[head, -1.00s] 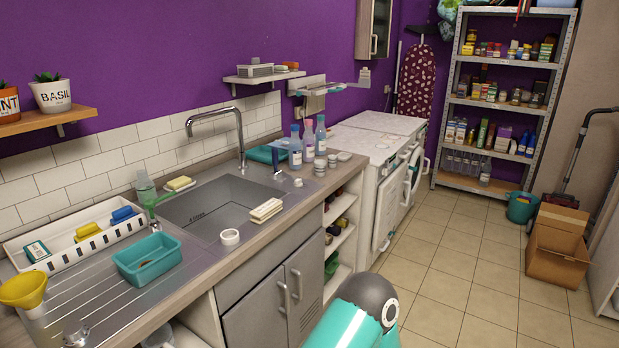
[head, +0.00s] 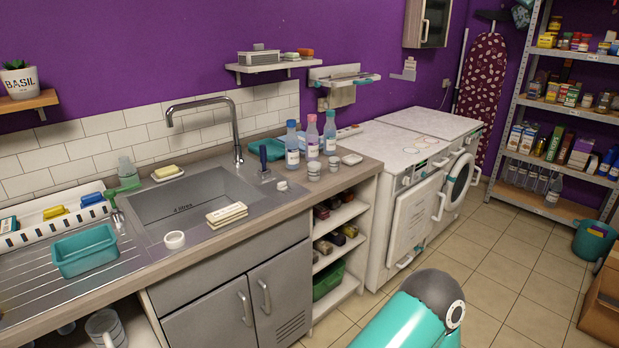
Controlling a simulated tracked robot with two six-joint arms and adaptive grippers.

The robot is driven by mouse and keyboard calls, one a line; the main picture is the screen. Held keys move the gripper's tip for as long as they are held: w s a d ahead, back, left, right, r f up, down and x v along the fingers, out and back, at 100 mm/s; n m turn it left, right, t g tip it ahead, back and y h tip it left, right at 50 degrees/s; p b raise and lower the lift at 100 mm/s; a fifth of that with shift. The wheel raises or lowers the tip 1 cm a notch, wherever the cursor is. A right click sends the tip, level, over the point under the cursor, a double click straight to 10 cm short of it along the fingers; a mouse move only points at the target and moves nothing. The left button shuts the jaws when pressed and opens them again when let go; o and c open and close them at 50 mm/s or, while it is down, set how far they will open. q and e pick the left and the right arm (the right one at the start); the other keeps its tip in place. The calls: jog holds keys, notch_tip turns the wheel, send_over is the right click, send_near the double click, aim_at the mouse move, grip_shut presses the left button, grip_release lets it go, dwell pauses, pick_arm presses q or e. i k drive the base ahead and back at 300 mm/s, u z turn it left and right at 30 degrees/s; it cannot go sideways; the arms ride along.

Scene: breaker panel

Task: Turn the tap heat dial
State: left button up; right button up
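A chrome tap (head: 237,140) with a long bent spout stands behind the right part of the steel sink (head: 150,212), its spout over the basin. I cannot make out a heat dial on it at this size. A dark blue upright object (head: 263,158) stands just right of the tap's base. A small pale round piece (head: 282,186) sits on the sink's right rim; I cannot tell what it is. Neither of my grippers is in view. A teal and grey part of my own body shows at the bottom, right of the cupboard doors.
Bottles (head: 312,135) and small jars stand right of the sink. A teal tub (head: 85,250), white tape roll (head: 174,240) and pale stacked bars (head: 227,214) lie along the front. White appliances (head: 415,215) stand beyond the open shelves.

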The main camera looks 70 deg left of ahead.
aim_at(281, 186)
jog(key=z, duration=0.1)
jog(key=i, duration=2.05)
jog(key=u, duration=1.9)
jog(key=i, duration=0.25)
jog(key=u, duration=1.8)
jog(key=k, duration=0.6)
jog(key=u, duration=0.4)
jog(key=i, duration=1.6)
jog(key=z, duration=0.35)
